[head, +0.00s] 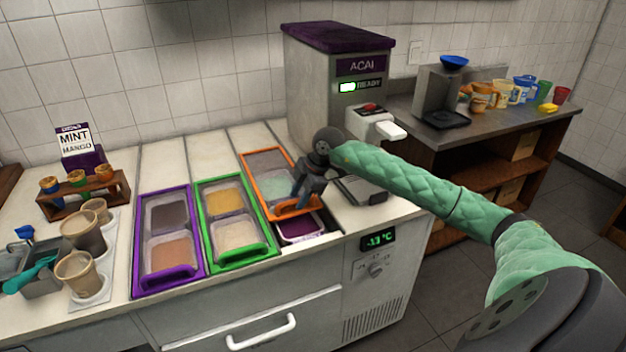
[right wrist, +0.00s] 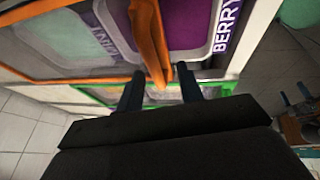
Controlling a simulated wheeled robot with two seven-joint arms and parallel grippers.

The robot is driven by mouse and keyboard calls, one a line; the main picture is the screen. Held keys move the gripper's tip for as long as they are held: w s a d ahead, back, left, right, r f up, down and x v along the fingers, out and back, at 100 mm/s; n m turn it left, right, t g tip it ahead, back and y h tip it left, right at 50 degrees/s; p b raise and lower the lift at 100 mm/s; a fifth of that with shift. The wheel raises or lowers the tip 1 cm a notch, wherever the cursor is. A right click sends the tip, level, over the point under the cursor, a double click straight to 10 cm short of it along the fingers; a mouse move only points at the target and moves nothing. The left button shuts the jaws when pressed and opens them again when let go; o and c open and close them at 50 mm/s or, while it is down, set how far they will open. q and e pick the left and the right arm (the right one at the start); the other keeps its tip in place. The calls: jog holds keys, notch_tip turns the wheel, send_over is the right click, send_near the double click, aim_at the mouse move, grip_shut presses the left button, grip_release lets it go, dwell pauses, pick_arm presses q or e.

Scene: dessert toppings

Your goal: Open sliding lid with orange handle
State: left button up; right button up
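The orange-framed sliding lid (head: 251,178) is at the right end of the row of topping bins. It sits back from the counter's front, and an uncovered strip with a purple tub (head: 302,228) shows in front of it. Its orange handle (right wrist: 150,38) also shows in the right wrist view, where a purple area with the word BERRY (right wrist: 228,30) lies beside it. My right gripper (head: 299,200) is over the front of this lid. In the right wrist view its two fingers (right wrist: 158,75) are apart, with the handle's end between or just beyond them; contact is unclear. My left gripper is not visible.
Green-framed (head: 265,252) and purple-framed (head: 139,250) lids lie to the left. The acai machine (head: 311,90) stands behind the orange lid. Cups (head: 76,272) and a wooden rack (head: 84,193) occupy the counter's left. A side table (head: 475,125) holds colourful cups.

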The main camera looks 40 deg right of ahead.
jog(key=b+v, duration=0.1)
jog(key=v, duration=0.4)
jog(key=shift+a, duration=0.2)
dwell(0.3)
